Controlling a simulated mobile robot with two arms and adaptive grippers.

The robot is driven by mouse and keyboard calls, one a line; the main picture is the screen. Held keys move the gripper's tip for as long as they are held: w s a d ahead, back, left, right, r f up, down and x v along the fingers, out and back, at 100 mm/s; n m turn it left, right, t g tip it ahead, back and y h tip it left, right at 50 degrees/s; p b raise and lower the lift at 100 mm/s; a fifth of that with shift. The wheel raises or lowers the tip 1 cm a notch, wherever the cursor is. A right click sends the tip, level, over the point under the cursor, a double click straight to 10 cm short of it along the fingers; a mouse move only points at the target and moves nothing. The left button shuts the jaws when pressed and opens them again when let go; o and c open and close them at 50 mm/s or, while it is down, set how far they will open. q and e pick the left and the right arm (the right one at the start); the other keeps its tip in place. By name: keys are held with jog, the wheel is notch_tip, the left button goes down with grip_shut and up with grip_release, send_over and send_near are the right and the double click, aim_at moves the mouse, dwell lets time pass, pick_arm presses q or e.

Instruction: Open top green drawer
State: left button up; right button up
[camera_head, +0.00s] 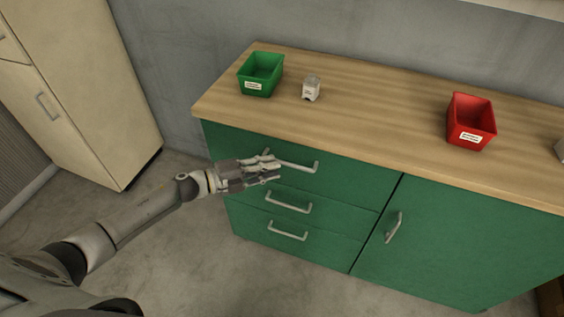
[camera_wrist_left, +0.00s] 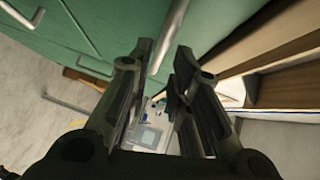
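The top green drawer (camera_head: 345,178) is in the green cabinet under the wooden counter, and its front looks flush and shut. Its grey bar handle (camera_head: 302,166) shows partly behind my left gripper (camera_head: 275,170). A grey handle bar (camera_wrist_left: 171,34) lies just beyond the fingertips, lined up with the gap. I cannot tell whether the fingers touch it. My right gripper is in neither view.
Two more drawer handles, the middle (camera_head: 289,203) and the lower (camera_head: 287,232), sit below. A cupboard door handle (camera_head: 393,227) is to the right. On the counter (camera_head: 370,112) stand a green bin (camera_head: 262,75), a small pale item (camera_head: 311,89) and a red bin (camera_head: 471,121).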

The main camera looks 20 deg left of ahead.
pick_arm(q)
jog(key=shift+x, duration=2.3)
grip_shut()
